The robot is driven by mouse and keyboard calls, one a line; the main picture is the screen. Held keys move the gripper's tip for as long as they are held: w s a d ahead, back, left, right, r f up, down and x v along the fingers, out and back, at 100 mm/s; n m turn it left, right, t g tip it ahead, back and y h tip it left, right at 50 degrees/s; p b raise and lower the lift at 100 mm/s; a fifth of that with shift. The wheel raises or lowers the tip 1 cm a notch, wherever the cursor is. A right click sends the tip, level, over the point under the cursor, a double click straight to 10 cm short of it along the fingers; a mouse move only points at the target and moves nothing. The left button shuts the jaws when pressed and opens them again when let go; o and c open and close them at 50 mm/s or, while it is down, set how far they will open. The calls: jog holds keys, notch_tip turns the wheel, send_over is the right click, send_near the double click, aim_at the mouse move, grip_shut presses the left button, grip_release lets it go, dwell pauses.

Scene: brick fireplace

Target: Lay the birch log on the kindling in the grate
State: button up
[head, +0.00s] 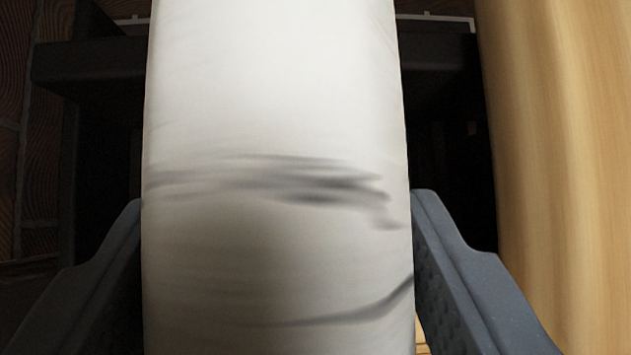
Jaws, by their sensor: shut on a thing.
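The birch log (275,110) fills the middle of the head view, running from the top edge to the bottom edge. Its bark is white with dark grey streaks. My gripper (278,225) is shut on the log, with one grey finger touching each side. Both ends of the log lie outside the picture. The grate and the kindling cannot be made out; the log covers much of what lies beyond it.
A pale wooden surface (565,150) stands close on the right, blurred. Behind the log is a dark structure with a black ledge (90,62) and dark openings. Brown patterned brick or wood (40,160) shows at the far left.

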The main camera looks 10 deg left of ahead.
aim_at(288, 266)
jog(key=shift+f+b, duration=0.85)
jog(key=shift+f, duration=0.8)
jog(key=shift+f, duration=0.1)
jog(key=shift+f, duration=0.15)
jog(key=o, duration=1.3)
jog(key=shift+o, duration=0.2)
jog(key=shift+r, duration=0.3)
jog(key=p+v, duration=0.3)
jog(key=v, duration=0.9)
jog(key=shift+d+f, duration=0.1)
